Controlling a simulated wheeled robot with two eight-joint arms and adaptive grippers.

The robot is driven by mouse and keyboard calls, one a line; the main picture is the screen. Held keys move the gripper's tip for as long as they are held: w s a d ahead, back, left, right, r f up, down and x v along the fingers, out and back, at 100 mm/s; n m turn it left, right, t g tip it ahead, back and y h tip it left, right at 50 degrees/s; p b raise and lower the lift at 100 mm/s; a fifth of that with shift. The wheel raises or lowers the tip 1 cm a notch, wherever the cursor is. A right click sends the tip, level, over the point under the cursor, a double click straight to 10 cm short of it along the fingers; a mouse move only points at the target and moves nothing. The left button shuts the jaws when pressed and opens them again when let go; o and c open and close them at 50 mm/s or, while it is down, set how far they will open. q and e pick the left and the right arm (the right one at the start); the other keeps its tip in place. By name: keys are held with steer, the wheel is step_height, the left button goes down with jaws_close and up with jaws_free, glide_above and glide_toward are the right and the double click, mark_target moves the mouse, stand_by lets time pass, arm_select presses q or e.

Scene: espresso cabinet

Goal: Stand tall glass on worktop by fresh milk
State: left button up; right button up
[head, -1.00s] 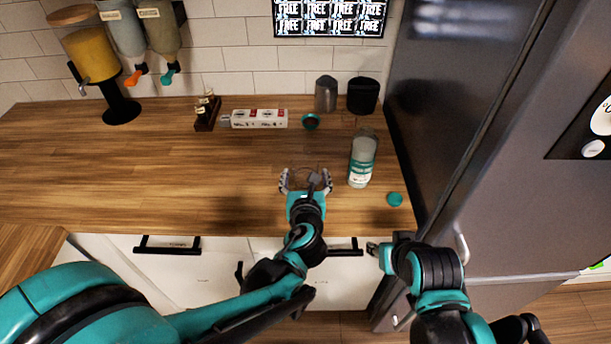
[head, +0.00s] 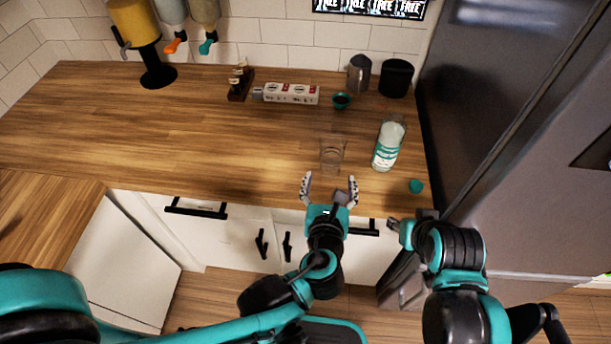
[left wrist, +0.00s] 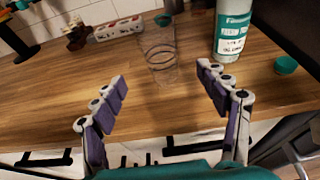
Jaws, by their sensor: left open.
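The tall clear glass (head: 332,155) stands upright on the wooden worktop (head: 200,128), to the left of the fresh milk bottle (head: 388,146) with a small gap between them. The glass also shows in the left wrist view (left wrist: 160,58), as does the bottle (left wrist: 231,32). My left gripper (head: 329,188) is open and empty at the front edge, just short of the glass; its fingers (left wrist: 165,90) are spread apart and not touching it. My right gripper (head: 392,224) is below the worktop's front edge at the right; its jaws are too small to judge.
A teal cap (head: 416,186) lies right of the bottle. A tall dark fridge (head: 490,110) bounds the right. The left worktop is clear.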

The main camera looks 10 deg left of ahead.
arm_select(q)
steer(key=a+f+n+g+y, duration=0.2)
steer(key=a+f+n+g, duration=0.15)
steer(key=a+n, duration=0.9)
steer(key=s+a+n+g+h, duration=0.1)
steer(key=s+a+n+g, duration=0.1)
steer(key=n, duration=0.9)
steer(key=s+a+r+n+g+h, duration=0.1)
steer(key=s+n, duration=0.4)
steer(key=n, duration=0.7)
steer(key=shift+s+a+g, duration=0.25)
steer(key=shift+a+g, duration=0.3)
steer(key=shift+a, duration=0.65)
steer(key=shift+r+n, duration=0.1)
steer(key=shift+n, duration=0.15)
